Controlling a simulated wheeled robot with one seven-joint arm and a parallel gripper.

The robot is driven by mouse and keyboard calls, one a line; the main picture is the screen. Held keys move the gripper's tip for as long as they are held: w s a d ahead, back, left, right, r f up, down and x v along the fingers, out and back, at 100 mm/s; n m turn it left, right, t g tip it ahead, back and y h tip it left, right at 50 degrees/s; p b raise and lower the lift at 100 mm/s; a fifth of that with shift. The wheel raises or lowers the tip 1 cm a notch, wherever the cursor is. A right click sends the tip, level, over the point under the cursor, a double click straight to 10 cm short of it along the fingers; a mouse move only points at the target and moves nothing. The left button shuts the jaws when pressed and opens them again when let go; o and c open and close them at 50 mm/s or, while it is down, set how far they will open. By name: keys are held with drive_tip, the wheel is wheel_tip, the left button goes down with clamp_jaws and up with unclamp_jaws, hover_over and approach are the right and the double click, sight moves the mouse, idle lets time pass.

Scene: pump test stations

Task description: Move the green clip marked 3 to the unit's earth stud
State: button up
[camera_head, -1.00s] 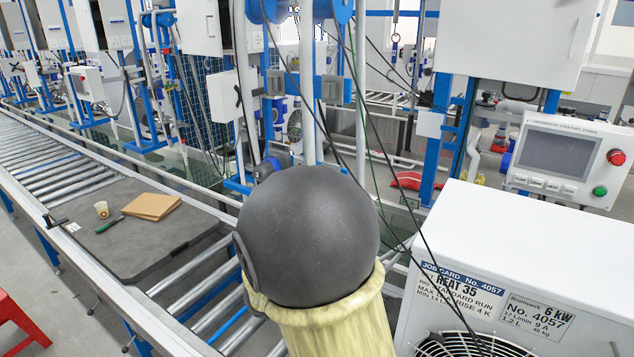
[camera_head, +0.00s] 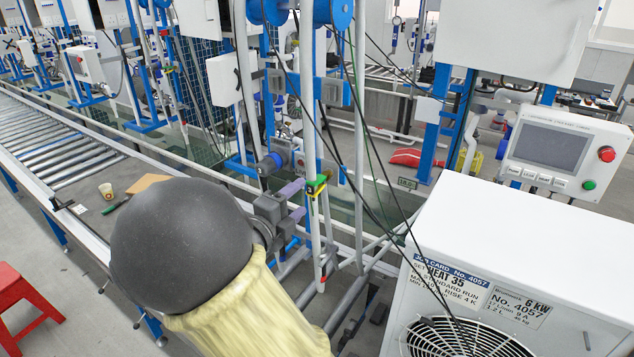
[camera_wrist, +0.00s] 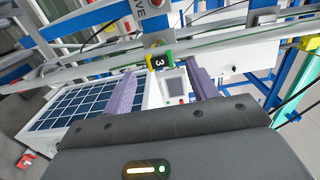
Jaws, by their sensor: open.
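The green clip (camera_head: 317,184) sits on a thin upright pipe, with a yellow part beside the green. In the wrist view the clip (camera_wrist: 160,61) shows a black face marked 3. My gripper (camera_head: 301,201) is open, its purple fingers pointing at the clip from the left. In the wrist view my gripper (camera_wrist: 160,73) has one finger either side of the clip, which appears just beyond the tips; contact cannot be told. The unit (camera_head: 520,240) is a white cabinet at right with job card No. 4057 and a fan grille. I cannot make out its earth stud.
Dark cables (camera_head: 345,150) hang between the pipe and the unit. A control panel (camera_head: 553,152) with red and green buttons stands behind the unit. A roller conveyor (camera_head: 65,155) runs at left, with a paper cup (camera_head: 106,190) on a dark board. A red stool (camera_head: 22,300) stands at lower left.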

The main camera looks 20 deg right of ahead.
sight(319, 182)
drive_tip(key=shift+w+d+f+b, duration=0.15)
drive_tip(key=shift+w+d+b, duration=0.2)
drive_tip(key=shift+d+b, duration=0.15)
drive_tip(key=shift+b+x, duration=0.7)
drive_tip(key=shift+x, duration=3.25)
drive_tip(key=shift+p, duration=0.8)
clamp_jaws()
drive_tip(key=shift+a, duration=0.1)
drive_tip(key=shift+s+a, duration=0.1)
